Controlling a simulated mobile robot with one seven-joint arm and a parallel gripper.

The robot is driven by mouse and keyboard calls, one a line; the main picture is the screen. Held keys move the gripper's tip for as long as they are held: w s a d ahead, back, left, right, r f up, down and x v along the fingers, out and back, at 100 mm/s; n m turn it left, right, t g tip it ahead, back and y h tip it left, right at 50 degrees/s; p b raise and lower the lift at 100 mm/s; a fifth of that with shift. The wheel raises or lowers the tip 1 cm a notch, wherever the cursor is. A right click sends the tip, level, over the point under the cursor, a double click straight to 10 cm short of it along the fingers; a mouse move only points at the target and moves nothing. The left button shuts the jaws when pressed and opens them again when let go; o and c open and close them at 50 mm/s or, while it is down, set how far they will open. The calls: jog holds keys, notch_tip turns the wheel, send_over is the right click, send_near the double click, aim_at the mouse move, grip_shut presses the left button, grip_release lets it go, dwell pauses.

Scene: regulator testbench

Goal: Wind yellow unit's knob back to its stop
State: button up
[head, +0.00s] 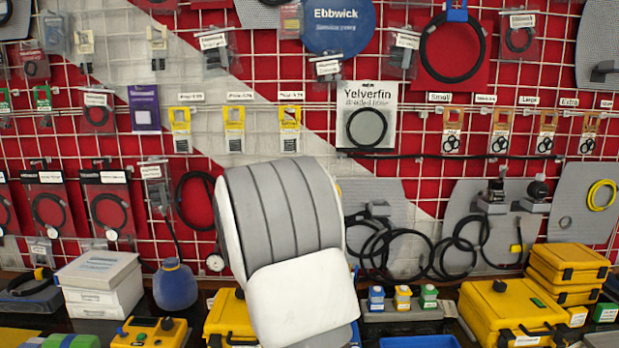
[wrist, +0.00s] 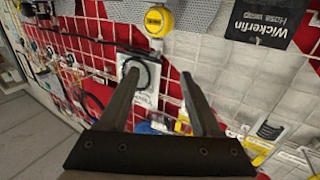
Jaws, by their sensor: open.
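A yellow unit (head: 133,337) sits at the bottom left of the head view, its lower part cut off by the frame edge. A dark knob (head: 167,323) shows on its top face; its turn angle is too small to read. Whether this is the task's yellow unit I cannot tell for sure, as other yellow cases stand nearby. In the wrist view my gripper (wrist: 160,74) is open and empty, its two dark fingers apart and pointing at the pegboard wall. The unit and knob are not recognisable in the wrist view. My arm hides the middle of the bench in the head view.
Yellow cases (head: 505,312) stand at the right, and another (head: 228,318) beside my arm. A white box (head: 100,284) and a blue rounded container (head: 176,288) stand behind the yellow unit. The red-and-white grid wall (head: 290,90) holds hanging packets and black hoses (head: 465,245).

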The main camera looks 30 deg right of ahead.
jog(key=x, duration=0.6)
jog(key=p+x, duration=0.1)
jog(key=x, duration=0.4)
jog(key=p+x, duration=0.1)
jog(key=x, duration=0.5)
jog(key=shift+s+d, duration=0.1)
jog(key=shift+d, duration=0.35)
grip_shut()
